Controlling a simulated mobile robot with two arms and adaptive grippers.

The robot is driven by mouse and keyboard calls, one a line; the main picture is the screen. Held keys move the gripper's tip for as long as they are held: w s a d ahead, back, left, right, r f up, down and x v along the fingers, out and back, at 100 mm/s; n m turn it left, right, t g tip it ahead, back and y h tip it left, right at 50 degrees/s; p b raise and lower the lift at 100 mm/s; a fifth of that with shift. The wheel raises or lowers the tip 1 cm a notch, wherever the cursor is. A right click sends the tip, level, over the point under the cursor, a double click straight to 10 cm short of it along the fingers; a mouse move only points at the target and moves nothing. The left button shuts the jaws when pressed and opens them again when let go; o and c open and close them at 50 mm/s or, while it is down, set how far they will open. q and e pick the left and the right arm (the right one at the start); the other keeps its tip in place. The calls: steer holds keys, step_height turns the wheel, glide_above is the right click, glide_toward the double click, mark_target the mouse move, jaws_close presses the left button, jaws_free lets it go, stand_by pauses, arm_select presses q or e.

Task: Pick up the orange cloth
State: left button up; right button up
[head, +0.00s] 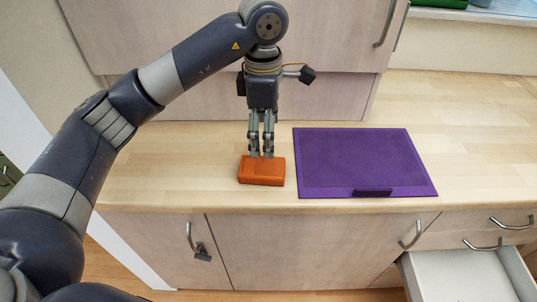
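The orange cloth (262,174) is a folded, block-like bundle on the wooden counter, left of the purple mat and near the counter's front edge. My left gripper (261,155) points straight down at it. Its two fingers are close together with a narrow gap, and the tips are at the cloth's upper back edge. I cannot tell whether they pinch cloth or only touch or hover over it. The cloth seems to rest on the counter. My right gripper is not in view.
A purple mat (355,158) with a dark strip at its front lies just right of the cloth. The wooden counter (470,140) is clear farther right. Cabinet doors (315,247) are below, and an open white drawer (458,278) sticks out at lower right.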

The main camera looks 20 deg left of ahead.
mark_target(262, 167)
arm_select(q)
steer(key=shift+f, duration=0.5)
steer(key=f, duration=0.1)
steer(key=s+f, duration=0.1)
steer(key=f, duration=0.1)
steer(key=shift+a+f+p, duration=0.1)
steer(key=shift+p, duration=0.2)
steer(key=shift+w+f, duration=0.15)
steer(key=shift+f, duration=0.5)
steer(key=f+p, duration=0.1)
steer(key=f, duration=0.1)
steer(key=f+p, duration=0.1)
steer(key=f, duration=0.1)
steer(key=shift+s+a, duration=0.15)
steer(key=shift+s, duration=0.05)
steer(key=shift+w+f, duration=0.1)
steer(key=shift+f, duration=0.35)
steer(key=shift+c, duration=0.6)
steer(key=c, duration=1)
